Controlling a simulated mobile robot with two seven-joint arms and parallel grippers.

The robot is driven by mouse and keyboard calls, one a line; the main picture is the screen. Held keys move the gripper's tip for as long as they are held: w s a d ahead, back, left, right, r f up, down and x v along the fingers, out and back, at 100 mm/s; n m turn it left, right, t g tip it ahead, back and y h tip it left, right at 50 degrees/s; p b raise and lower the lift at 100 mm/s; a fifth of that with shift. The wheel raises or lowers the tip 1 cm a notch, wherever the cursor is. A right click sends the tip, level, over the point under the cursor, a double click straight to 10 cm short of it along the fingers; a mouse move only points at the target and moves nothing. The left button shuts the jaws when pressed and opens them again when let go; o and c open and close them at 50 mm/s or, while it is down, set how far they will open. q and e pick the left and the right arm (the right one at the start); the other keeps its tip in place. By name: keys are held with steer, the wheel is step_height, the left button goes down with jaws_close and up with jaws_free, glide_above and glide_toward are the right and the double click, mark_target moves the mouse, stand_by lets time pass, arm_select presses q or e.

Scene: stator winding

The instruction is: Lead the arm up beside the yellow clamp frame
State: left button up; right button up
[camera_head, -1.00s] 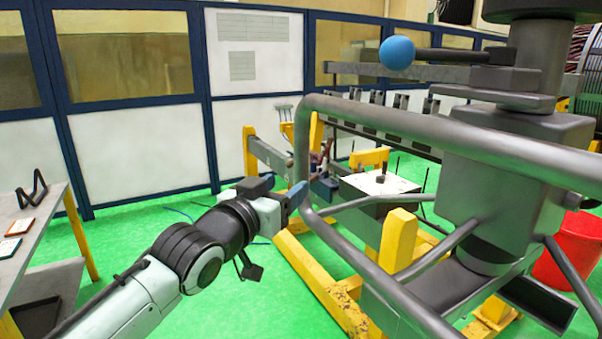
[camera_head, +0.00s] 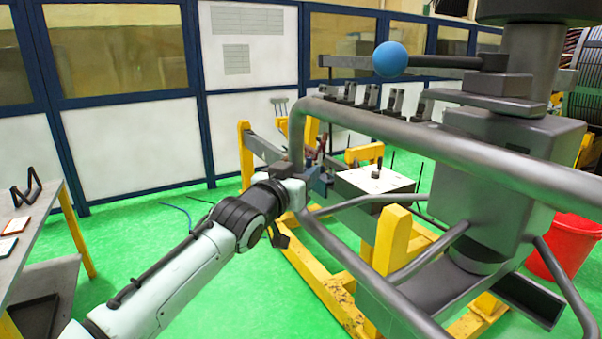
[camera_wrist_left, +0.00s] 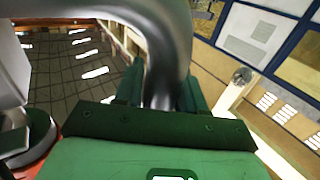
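The yellow clamp frame (camera_head: 247,155) stands on the green floor in the middle of the head view, with yellow uprights, a grey cross beam and a low yellow base. My left arm comes in from lower left. My left gripper (camera_wrist_left: 160,92) is at the near left side of this frame, mostly hidden in the head view behind its wrist and a bent grey tube (camera_head: 297,140). In the left wrist view, the dark green fingers stand apart, with the grey tube (camera_wrist_left: 165,45) showing between or just beyond them. I cannot tell whether they touch it. My right gripper is not in view.
The thick grey tube and a grey column (camera_head: 515,150) fill the right side. A red bucket (camera_head: 570,240) stands at right. A grey table (camera_head: 45,225) is at left, with open green floor before it.

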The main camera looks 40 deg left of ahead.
arm_select(q)
jaws_close()
stand_by(1.1)
stand_by(0.3)
stand_by(1.7)
